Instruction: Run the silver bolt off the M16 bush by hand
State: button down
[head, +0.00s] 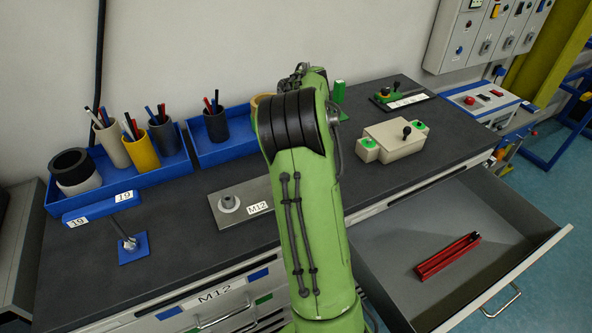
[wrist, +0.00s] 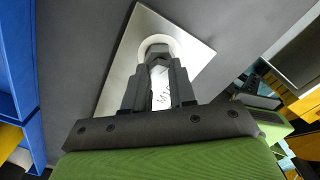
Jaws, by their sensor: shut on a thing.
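In the wrist view my gripper (wrist: 158,70) is shut on a grey hexagonal bolt head (wrist: 158,50). The bolt sits at the middle of a pale round bush (wrist: 148,42) on a silver plate (wrist: 125,65). A white label (wrist: 162,98) on the plate is partly hidden by the fingers; I cannot read its full size mark. In the head view the plate (head: 213,211) runs behind my green arm, which hides the gripper and the bolt. Its visible end carries a round bush (head: 229,203) beside an M12 label (head: 258,208). How far the bolt is threaded in cannot be told.
Blue trays (head: 122,174) with pen cups and rings stand along the back. A beige button box (head: 396,142) is to the right. An open drawer (head: 500,215) holding a red holder juts out front right.

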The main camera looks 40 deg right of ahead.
jog(key=n+b, duration=0.1)
jog(key=n, duration=0.1)
jog(key=shift+d+f+n+b, duration=0.1)
jog(key=shift+f+n+b, duration=0.05)
jog(key=shift+n+b, duration=0.25)
jog(key=shift+r, duration=0.25)
jog(key=shift+r+p, duration=1.9)
jog(key=shift+r, duration=0.2)
jog(key=shift+r, duration=0.1)
jog(key=shift+r+p, duration=1.35)
jog(key=shift+r, duration=0.3)
jog(key=shift+f, duration=0.15)
